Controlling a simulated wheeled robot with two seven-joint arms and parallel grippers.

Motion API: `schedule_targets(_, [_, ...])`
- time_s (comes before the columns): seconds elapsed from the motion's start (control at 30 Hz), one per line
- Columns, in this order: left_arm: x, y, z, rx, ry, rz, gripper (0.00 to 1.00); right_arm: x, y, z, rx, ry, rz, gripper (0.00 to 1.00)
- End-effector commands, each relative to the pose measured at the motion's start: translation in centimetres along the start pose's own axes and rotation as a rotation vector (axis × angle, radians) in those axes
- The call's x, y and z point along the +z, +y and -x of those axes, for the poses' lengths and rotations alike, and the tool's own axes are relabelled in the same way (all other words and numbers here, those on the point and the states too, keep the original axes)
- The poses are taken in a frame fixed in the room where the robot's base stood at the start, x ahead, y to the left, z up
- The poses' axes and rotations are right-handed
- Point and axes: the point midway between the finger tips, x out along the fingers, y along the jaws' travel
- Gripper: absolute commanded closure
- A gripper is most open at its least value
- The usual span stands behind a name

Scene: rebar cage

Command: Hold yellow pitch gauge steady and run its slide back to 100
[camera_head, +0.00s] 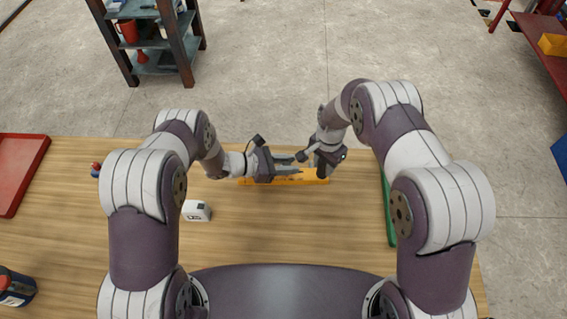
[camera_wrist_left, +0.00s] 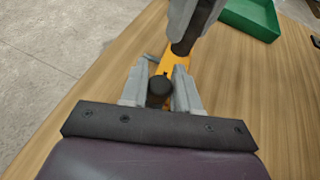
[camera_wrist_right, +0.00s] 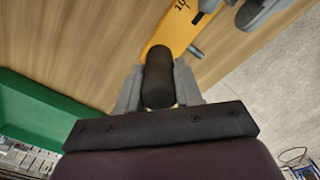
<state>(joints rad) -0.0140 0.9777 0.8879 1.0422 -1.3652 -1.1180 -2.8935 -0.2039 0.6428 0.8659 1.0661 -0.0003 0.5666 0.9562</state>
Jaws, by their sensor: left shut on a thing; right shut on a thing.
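The yellow pitch gauge (camera_head: 312,181) lies lengthwise across the table near its far edge, partly hidden by my grippers. My left gripper (camera_head: 298,165) is shut on a round black knob (camera_wrist_left: 159,88) on the gauge. My right gripper (camera_head: 312,157) is shut on a thick black cylindrical grip (camera_wrist_right: 158,76) towards the gauge's right end. The right wrist view shows the yellow gauge face (camera_wrist_right: 178,28) with a printed number starting "10", cut by the black part beside it. The slide's exact reading is hidden.
A small white box (camera_head: 197,211) stands left of the gauge. A green tray (camera_head: 389,210) is at the right table edge, a red tray (camera_head: 18,170) at the far left. A dark container (camera_head: 15,288) stands front left.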

Motion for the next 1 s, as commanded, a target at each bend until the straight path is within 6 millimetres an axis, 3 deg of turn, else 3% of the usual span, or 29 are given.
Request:
schedule_targets(0.1, [0.6,-0.5,-1.3,-0.002,-0.001,-0.001,1.0,0.0,-0.1,0.1,-0.001,0.001,0.0,1.0])
schedule_targets(0.33, [0.6,-0.5,-1.4,-0.001,-0.001,0.0,1.0,0.0,-0.1,0.1,-0.002,0.001,0.0,1.0])
schedule_targets(0.37, [0.6,-0.5,-1.4,-0.001,-0.001,0.0,0.66,0.0,-0.1,0.1,-0.002,0.001,0.0,1.0])
schedule_targets(0.4, [0.6,-0.5,-1.4,-0.001,-0.001,0.0,0.53,0.0,-0.1,0.1,-0.002,0.001,0.0,1.0])
schedule_targets(0.43, [0.6,-0.5,-1.4,0.0,-0.001,0.0,0.48,0.0,-0.1,0.1,-0.002,0.001,0.0,1.0])
schedule_targets(0.77, [0.6,-0.4,-0.9,0.001,0.0,0.0,0.48,0.0,-0.1,0.1,-0.002,0.001,0.0,1.0])
schedule_targets(0.87, [0.7,-0.2,0.8,0.005,0.0,0.0,0.48,0.0,-0.1,0.1,-0.001,0.001,0.0,1.0])
schedule_targets(1.0, [0.6,-0.2,4.7,0.005,-0.001,0.002,0.48,0.0,-0.1,0.1,-0.001,0.001,0.0,1.0])
